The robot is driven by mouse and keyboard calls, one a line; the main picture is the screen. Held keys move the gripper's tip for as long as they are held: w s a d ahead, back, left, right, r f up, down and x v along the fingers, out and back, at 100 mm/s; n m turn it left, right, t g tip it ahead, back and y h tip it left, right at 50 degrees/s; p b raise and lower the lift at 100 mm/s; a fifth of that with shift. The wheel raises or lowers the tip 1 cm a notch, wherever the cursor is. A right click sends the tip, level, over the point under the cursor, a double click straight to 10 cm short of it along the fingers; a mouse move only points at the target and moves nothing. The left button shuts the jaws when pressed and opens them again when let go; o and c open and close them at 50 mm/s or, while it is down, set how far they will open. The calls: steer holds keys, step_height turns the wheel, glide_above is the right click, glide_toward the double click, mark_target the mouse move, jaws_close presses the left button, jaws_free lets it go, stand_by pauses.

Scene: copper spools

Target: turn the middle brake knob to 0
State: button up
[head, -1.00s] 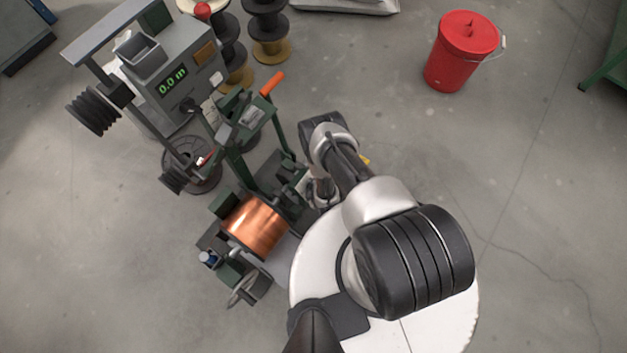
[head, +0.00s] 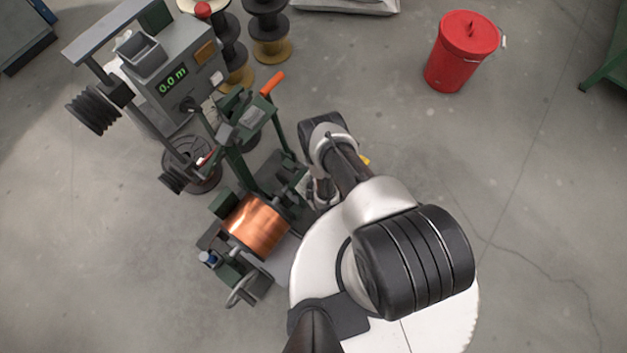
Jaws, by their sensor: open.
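The winding machine has a green frame (head: 236,165) and carries a copper spool (head: 257,226). I cannot make out the middle brake knob or its setting in this view; part of the machine's right side lies behind my arm. My gripper (head: 303,187) is close to the right side of the green frame, below my wrist. It is small and partly covered by my arm. It is open, and I see nothing held in it. I cannot tell whether it touches the machine.
A grey counter box (head: 172,75) reads 0.0 m. An orange-handled lever (head: 272,83) sticks up from the frame. A crank wheel (head: 243,290) is at the lower left. Dark spools (head: 267,28) stand behind. A red bucket (head: 462,52) stands on open floor at right.

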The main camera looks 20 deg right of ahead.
steer(key=v, duration=0.7)
steer(key=shift+r, duration=0.2)
steer(key=shift+o, duration=0.2)
steer(key=shift+s, duration=0.15)
steer(key=w+r+m+y+p, duration=0.3)
steer(key=r+m+y, duration=0.1)
steer(key=m, duration=0.3)
steer(key=s+d+r+m+g+y+p, duration=0.25)
steer(key=s+d+m, duration=0.2)
steer(key=d, duration=0.55)
steer(key=shift+m+h, duration=0.35)
steer(key=shift+m, duration=0.1)
steer(key=b+x, duration=0.1)
steer(key=x, duration=0.4)
steer(key=b+x, duration=0.2)
steer(key=x, duration=0.4)
steer(key=b+x, duration=0.2)
steer(key=x, duration=0.4)
steer(key=shift+w+a+r, duration=0.15)
steer(key=shift+a+r, duration=0.15)
steer(key=shift+a, duration=0.1)
